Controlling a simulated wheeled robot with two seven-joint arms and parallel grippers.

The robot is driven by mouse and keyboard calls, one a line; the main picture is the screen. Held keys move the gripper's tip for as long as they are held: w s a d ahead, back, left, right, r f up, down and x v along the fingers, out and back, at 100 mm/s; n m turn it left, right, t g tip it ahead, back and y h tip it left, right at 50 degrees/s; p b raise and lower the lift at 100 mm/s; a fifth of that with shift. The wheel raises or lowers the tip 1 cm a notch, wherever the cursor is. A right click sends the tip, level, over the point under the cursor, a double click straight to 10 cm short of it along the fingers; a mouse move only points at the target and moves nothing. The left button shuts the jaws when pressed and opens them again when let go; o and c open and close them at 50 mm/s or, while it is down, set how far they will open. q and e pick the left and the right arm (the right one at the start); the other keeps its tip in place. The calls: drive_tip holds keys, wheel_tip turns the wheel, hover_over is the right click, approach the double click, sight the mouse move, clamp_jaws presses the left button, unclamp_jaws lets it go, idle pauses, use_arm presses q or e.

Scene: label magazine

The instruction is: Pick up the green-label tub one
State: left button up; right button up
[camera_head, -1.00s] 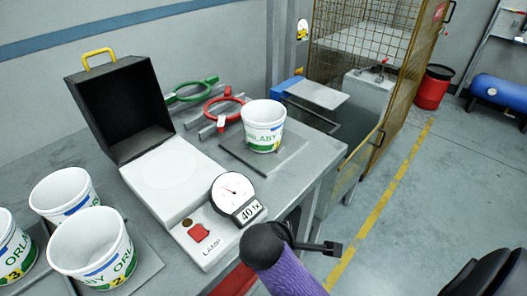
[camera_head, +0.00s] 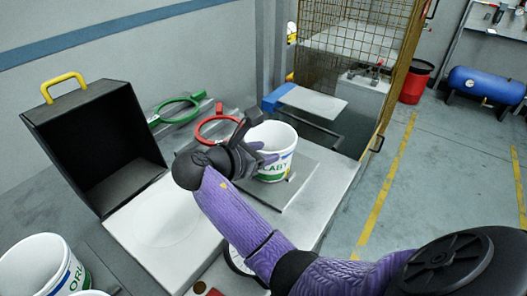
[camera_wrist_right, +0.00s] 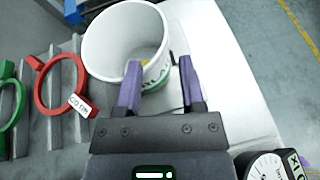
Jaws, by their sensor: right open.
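A white tub with a green-lettered label (camera_head: 278,150) stands upright on a grey square plate (camera_head: 300,190) at the right of the bench; its number cannot be read now. My right gripper (camera_head: 258,150) is at the tub's left side in the head view. In the right wrist view the gripper (camera_wrist_right: 160,85) is open, its purple fingers apart. The left finger overlaps the tub (camera_wrist_right: 105,45) and the right finger is just past its side. Whether either finger touches the tub cannot be told. The left gripper is not in view.
An open black box (camera_head: 95,145) with a yellow handle and white base (camera_head: 165,225) stands left. Another tub (camera_head: 35,265) is at lower left. A mesh cage (camera_head: 350,50) stands behind.

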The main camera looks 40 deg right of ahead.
sight(293, 147)
drive_tip(key=b+x, duration=0.1)
drive_tip(key=x, duration=0.1)
drive_tip(key=b+x, duration=0.1)
drive_tip(key=x, duration=0.5)
drive_tip(key=shift+s+b, duration=0.3)
drive_tip(key=shift+b, duration=0.1)
clamp_jaws()
idle(0.6)
